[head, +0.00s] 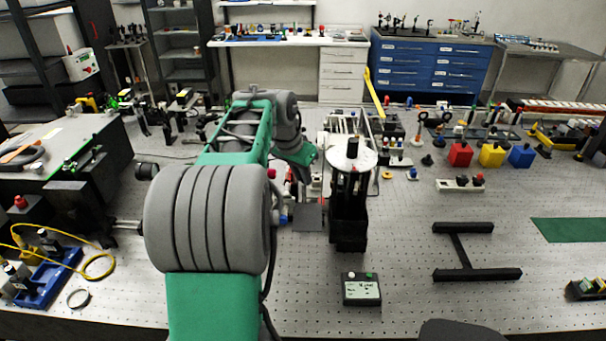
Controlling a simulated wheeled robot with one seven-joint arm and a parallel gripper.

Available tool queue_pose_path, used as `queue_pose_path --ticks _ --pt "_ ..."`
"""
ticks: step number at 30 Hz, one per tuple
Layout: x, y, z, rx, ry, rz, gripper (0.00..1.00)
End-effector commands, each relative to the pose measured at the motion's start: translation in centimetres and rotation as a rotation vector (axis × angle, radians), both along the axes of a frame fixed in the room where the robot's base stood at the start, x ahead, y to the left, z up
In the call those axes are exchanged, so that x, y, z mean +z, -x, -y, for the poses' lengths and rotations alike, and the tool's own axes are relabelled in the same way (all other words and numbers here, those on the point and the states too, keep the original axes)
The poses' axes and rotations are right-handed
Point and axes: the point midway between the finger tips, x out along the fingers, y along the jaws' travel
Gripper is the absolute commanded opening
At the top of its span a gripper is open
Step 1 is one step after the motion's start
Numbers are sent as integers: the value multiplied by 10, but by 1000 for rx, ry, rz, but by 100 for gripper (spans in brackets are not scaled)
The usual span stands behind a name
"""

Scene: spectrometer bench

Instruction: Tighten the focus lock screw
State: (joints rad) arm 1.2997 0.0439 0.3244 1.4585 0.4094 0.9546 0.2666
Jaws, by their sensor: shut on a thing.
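My arm reaches forward over the bench, and its wrist bends down left of a black instrument column (349,215) with a round white plate (352,154) on top. My gripper (303,178) is small in the head view and partly covered by my own arm. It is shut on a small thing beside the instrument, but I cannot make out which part. I cannot pick out the focus lock screw; the fingertips and the place where they hold are too small and hidden to tell. Whether the screw turns cannot be seen.
A small black box with a label (361,289) stands in front of the column. A black H-shaped frame (462,252) lies to the right. Red (460,154), yellow (492,154) and blue (522,156) blocks stand farther back.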

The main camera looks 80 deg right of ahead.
Motion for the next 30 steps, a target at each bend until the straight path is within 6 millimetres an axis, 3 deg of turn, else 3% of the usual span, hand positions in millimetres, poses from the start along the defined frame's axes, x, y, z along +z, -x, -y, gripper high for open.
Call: queue_pose_path --ticks 30 --pt "3 -4 5 -921 1 -1 0"
